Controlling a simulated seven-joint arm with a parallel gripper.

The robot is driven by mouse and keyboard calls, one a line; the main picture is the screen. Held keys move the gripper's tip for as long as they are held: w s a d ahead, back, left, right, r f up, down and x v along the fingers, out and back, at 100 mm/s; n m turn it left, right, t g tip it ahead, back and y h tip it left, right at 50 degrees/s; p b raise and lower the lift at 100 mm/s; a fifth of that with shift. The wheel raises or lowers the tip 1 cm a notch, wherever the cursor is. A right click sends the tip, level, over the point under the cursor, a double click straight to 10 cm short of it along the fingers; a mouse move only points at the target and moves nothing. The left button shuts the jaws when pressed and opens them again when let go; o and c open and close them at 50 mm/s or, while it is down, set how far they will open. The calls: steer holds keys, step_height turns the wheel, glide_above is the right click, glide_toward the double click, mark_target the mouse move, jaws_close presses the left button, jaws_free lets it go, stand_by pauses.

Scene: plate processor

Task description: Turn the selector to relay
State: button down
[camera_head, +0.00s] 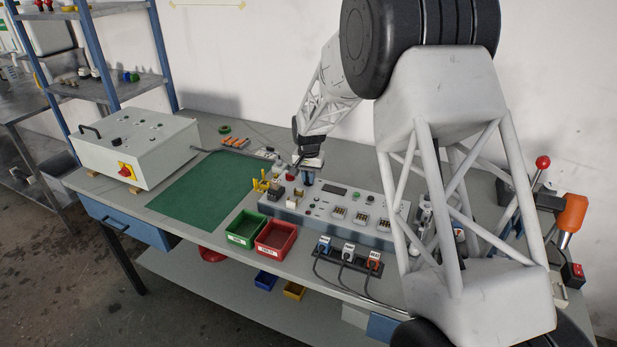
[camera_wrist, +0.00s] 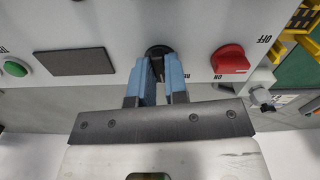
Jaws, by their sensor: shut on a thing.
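The selector (camera_wrist: 157,50) is a round black knob on a pale panel in the wrist view. The two blue fingers of my gripper (camera_wrist: 158,72) are shut on it from either side, so its pointer is mostly hidden. A short label beside the right finger is upside down and partly covered; I cannot read it surely. In the head view my gripper (camera_head: 308,178) is at the back left of the grey control unit (camera_head: 375,238), and the selector cannot be made out there.
A red knob (camera_wrist: 229,60) marked OFF and ON sits close right of my fingers in the wrist view. A dark display (camera_wrist: 82,62) and green button (camera_wrist: 15,68) lie left. Yellow parts (camera_wrist: 300,30) stand beyond the panel. Green (camera_head: 245,228) and red (camera_head: 276,237) bins stand in front.

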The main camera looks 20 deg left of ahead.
steer(key=n, duration=0.6)
stand_by(0.3)
steer(key=shift+n, duration=0.3)
steer(key=c, duration=1.1)
jaws_free()
steer(key=shift+c, duration=0.2)
steer(key=shift+r, duration=0.1)
steer(key=shift+r, duration=3.85)
steer(key=shift+d, duration=0.1)
